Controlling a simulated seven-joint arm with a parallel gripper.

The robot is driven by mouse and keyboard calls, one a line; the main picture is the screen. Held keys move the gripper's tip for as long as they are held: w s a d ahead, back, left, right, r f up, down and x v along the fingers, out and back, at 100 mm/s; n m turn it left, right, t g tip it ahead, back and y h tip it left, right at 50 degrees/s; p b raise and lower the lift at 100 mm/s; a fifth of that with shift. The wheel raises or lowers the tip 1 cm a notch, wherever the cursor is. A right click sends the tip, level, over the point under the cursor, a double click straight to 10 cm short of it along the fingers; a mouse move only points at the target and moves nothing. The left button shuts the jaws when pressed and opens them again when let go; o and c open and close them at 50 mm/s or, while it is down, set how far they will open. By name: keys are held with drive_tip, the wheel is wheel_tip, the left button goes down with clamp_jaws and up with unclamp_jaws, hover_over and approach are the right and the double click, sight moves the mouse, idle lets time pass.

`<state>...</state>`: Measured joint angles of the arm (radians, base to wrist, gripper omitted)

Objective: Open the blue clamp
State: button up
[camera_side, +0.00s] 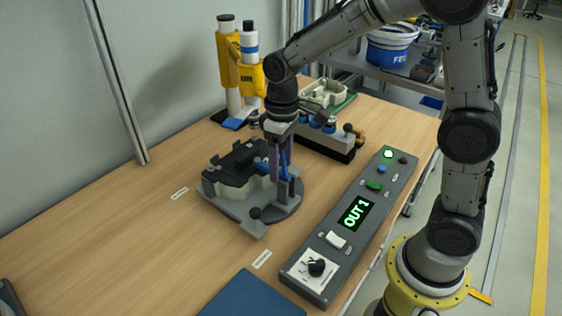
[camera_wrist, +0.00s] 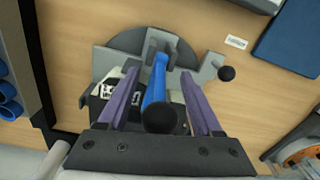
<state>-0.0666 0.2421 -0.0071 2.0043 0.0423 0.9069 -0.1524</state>
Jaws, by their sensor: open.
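The blue clamp (camera_wrist: 155,79) is a blue lever with a dark round knob at its near end. In the wrist view it lies between the two purple fingers of my gripper (camera_wrist: 153,90), with a gap on either side. In the side view my gripper (camera_side: 277,165) points down over the fixture, and the blue clamp (camera_side: 285,172) shows beside and partly behind the fingers. The grey round fixture (camera_side: 235,213) carries a pale part with a dark top (camera_side: 236,165). Whether the fingers touch the lever I cannot tell.
A control box (camera_side: 325,243) with a display reading "OUT 1" stands right of the fixture. A dark block with blue cups (camera_side: 327,143) and yellow-holstered bottles (camera_side: 238,75) stand behind. A blue mat (camera_side: 252,296) lies in front. The table's left side is clear.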

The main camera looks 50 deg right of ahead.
clamp_jaws()
drive_tip(key=shift+r, duration=0.1)
idle(1.2)
